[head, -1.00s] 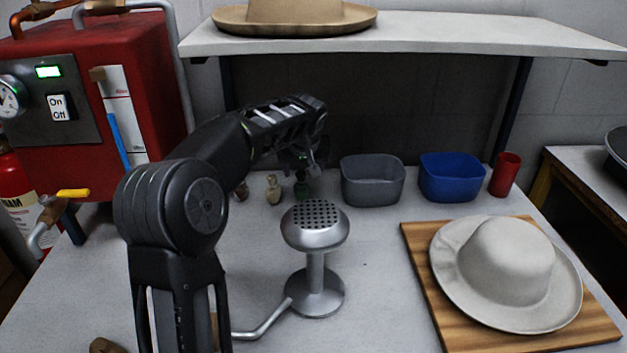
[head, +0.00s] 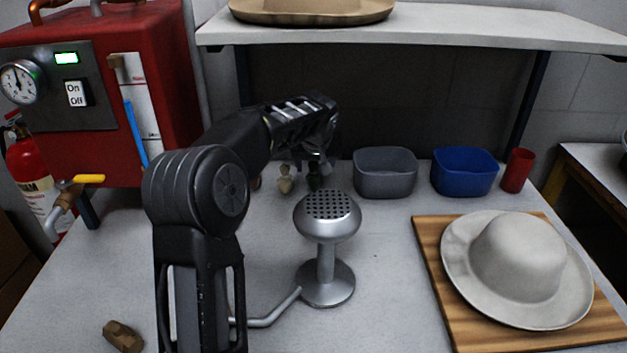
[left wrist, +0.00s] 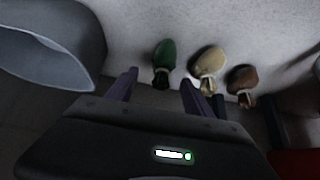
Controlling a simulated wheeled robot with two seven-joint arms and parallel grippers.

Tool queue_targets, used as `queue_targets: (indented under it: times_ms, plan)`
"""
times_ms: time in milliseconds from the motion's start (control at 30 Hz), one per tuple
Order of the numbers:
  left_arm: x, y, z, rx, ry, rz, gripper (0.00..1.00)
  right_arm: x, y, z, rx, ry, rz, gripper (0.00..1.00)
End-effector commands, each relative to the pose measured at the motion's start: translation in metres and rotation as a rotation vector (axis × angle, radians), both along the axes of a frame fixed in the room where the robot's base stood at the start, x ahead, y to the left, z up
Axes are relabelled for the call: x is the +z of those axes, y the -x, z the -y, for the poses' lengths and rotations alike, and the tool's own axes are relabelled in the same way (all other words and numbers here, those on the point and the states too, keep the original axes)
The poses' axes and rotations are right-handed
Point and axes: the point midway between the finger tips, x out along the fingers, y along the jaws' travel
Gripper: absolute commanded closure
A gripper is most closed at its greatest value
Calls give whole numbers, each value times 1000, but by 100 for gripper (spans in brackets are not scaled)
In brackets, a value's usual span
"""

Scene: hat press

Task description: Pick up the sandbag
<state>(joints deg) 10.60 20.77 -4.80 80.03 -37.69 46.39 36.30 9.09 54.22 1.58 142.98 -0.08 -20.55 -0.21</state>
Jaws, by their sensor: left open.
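Several small bulb-shaped items with narrow necks stand at the back of the table: a green one (head: 314,183), a cream one (head: 285,180) and a mostly hidden brown one (head: 257,182). The left wrist view shows the green one (left wrist: 166,55), the cream one (left wrist: 209,66) and the brown one (left wrist: 242,80). A lumpy brown object (head: 122,336) lies at the table's front left. I cannot tell which is the sandbag. My left gripper (head: 318,160) is open and empty, over the green item. Its fingers (left wrist: 160,86) show either side of the green item's neck in the wrist view. My right gripper is not in view.
A metal perforated stand (head: 327,215) rises in front of the gripper. A grey bin (head: 385,180), blue bin (head: 464,180) and red cup (head: 517,172) stand to the right. A wooden board (head: 445,285) bears a pale hat (head: 520,262). A shelf (head: 480,30) overhangs the back.

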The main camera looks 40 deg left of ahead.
Motion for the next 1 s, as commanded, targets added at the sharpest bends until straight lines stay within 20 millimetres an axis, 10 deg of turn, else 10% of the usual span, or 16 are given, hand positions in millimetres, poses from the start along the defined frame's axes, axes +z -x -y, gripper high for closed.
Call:
queue_targets:
  times_ms: [333, 1000]
  plan:
    - [-40, -16, -15, 1, 1, -2, 40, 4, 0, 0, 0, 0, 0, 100]
    - [-42, -17, -16, 0, 1, -1, 41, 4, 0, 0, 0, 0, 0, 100]
